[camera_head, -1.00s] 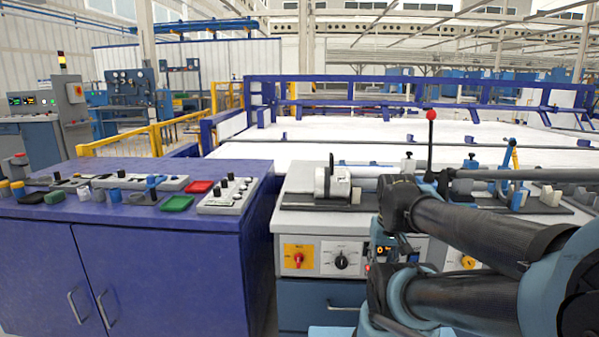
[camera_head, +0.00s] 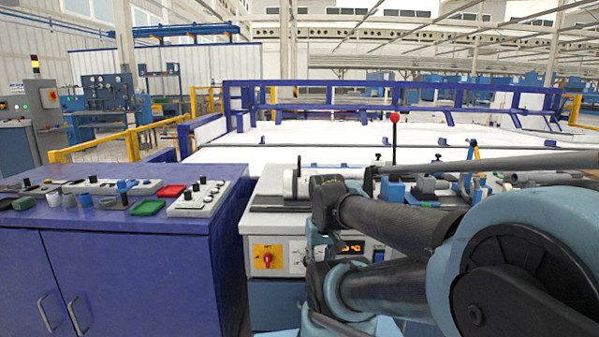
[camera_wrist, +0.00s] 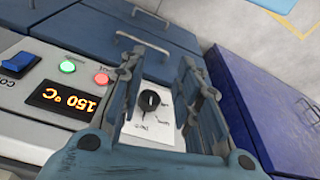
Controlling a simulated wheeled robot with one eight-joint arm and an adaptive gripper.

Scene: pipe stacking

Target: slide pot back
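In the wrist view my gripper (camera_wrist: 159,62) is open, with nothing between its fingertips. A black rotary knob (camera_wrist: 150,101) on a white dial label (camera_wrist: 157,118) shows in the gap between the fingers, on the machine's front panel. I see no contact with it. In the head view the dial label (camera_head: 297,254) is partly covered by my arm, and my fingers cannot be made out there. No part is plainly marked as the pot; the knob may be it.
The panel has a display reading 150 °C (camera_wrist: 62,98), a green button (camera_wrist: 67,66) and a red button (camera_wrist: 102,79). A red knob on a yellow plate (camera_head: 268,257) is at its left. A blue cabinet (camera_head: 130,265) stands left of the machine. A long grey pipe (camera_head: 520,162) lies at right.

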